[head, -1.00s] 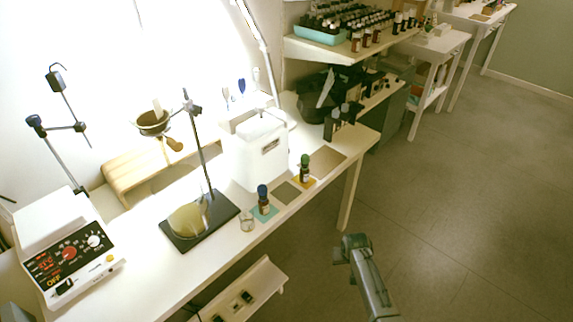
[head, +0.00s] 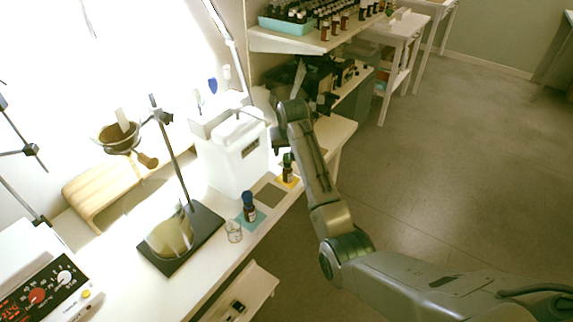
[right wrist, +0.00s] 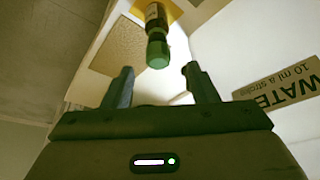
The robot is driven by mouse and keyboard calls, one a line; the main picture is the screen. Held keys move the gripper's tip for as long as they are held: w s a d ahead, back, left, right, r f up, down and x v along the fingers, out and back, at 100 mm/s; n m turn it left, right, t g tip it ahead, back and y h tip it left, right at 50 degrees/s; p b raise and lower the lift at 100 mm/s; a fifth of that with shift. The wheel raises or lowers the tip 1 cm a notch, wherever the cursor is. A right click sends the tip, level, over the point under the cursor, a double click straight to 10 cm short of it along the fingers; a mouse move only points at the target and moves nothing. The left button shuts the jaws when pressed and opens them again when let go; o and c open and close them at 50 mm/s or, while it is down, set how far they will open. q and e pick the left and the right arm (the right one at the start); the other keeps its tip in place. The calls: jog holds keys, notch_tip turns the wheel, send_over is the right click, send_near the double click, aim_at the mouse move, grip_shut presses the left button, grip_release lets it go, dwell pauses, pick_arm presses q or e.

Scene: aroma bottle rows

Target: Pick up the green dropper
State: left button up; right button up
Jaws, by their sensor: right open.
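The green dropper (head: 288,160) caps a small dark bottle that stands upright on a yellow square on the bench, right of the white box. In the right wrist view, the green dropper (right wrist: 157,50) lies just beyond and roughly centred between the fingertips. My right gripper (head: 277,140) hangs close above and slightly left of it in the head view. In the right wrist view, my right gripper (right wrist: 158,80) is open, with nothing between its fingers. My left gripper is not in view.
A blue-capped bottle (head: 249,207) stands on a teal square, beside a small glass beaker (head: 233,231). The white box (head: 231,155), labelled WATER in the wrist view, stands close left of the green dropper. A metal stand (head: 181,235) is further left. A bottle shelf (head: 300,45) is behind.

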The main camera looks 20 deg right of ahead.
aim_at(287, 155)
jog(key=shift+p+x, duration=0.65)
jog(key=shift+x, duration=2.05)
jog(key=shift+d, duration=0.1)
jog(key=c, duration=0.7)
